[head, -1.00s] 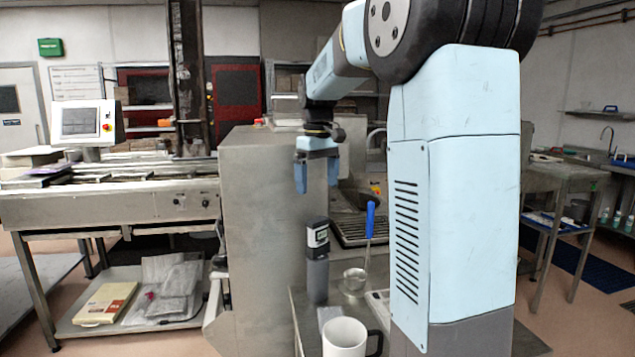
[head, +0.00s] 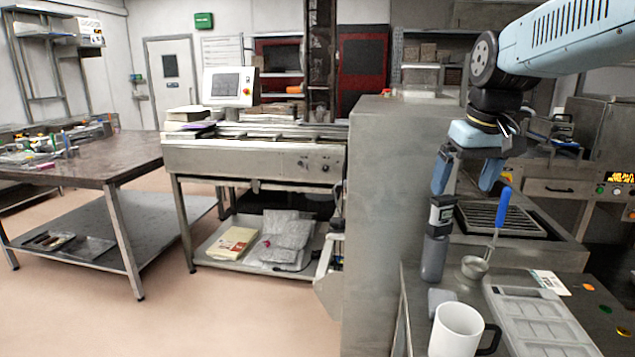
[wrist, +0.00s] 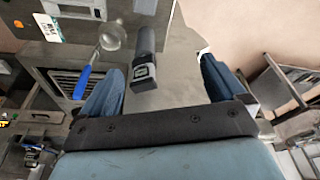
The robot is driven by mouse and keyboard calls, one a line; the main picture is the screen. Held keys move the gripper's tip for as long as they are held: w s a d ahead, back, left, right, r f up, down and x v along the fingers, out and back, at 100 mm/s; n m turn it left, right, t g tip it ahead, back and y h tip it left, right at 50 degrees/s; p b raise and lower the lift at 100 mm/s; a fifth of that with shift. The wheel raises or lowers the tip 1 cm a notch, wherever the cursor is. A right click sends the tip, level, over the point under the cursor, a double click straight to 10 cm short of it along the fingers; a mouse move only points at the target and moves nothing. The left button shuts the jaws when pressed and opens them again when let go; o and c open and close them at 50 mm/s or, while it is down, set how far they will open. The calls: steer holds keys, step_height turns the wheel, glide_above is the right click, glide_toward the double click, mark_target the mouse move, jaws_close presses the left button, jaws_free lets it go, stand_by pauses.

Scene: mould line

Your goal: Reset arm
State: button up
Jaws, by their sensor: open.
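My gripper (head: 466,175) is open, its two blue fingers pointing down above the steel bench at the right of the head view. It also shows in the wrist view (wrist: 160,90), with the fingers spread apart. A grey handheld device with a small display (head: 436,240) stands upright on the bench just below the left finger in the head view. In the wrist view the device (wrist: 147,55) appears in the gap between the fingers. Whether a finger touches it I cannot tell. Nothing is visibly clamped.
A ladle with a blue handle (head: 502,210), a white mug (head: 457,330) and a grey mould tray (head: 545,318) are on the bench near my gripper. A steel cabinet (head: 385,220) stands to the left. Open floor (head: 230,315) lies further left.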

steer(key=s+a+f+m+t, duration=0.1)
steer(key=s+f, duration=0.5)
steer(key=s, duration=0.6)
steer(key=shift+s+a+m+t, duration=0.2)
steer(key=shift+a+m+t, duration=0.2)
steer(key=shift+a+t, duration=0.6)
steer(key=shift+a+f, duration=0.1)
steer(key=shift+a, duration=0.05)
steer(key=shift+c, duration=0.5)
